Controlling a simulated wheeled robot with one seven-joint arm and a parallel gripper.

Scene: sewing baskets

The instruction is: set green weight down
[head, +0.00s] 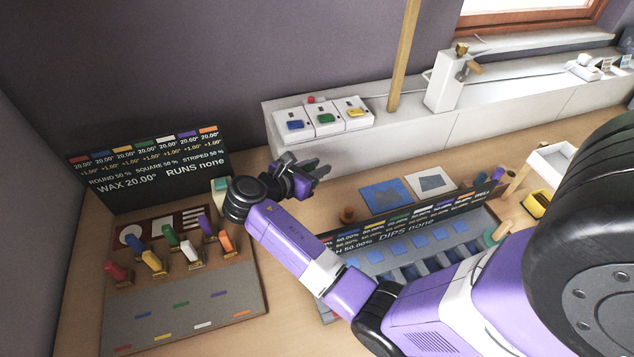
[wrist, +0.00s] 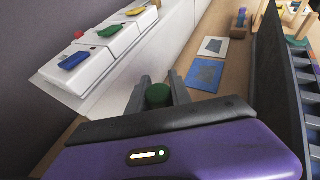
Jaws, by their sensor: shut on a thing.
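The green weight (wrist: 159,95) shows in the wrist view as a dark green round top between the two fingers. My gripper (wrist: 158,92) is shut on it. In the head view my gripper (head: 318,170) reaches out over the table in front of the white ledge, and I cannot make out the weight there. A blue card (head: 387,195) and a pale card with a grey patch (head: 432,182) lie flat to the right of the gripper. In the wrist view the blue card (wrist: 205,75) lies just beyond the fingers, to the right.
White switch boxes with blue, green and yellow buttons (head: 323,118) stand on the ledge (head: 430,137) behind. A black display board (head: 410,223) and slotted rack stand to the right. A panel with several coloured levers (head: 185,310) is at the left. Bare table lies around the cards.

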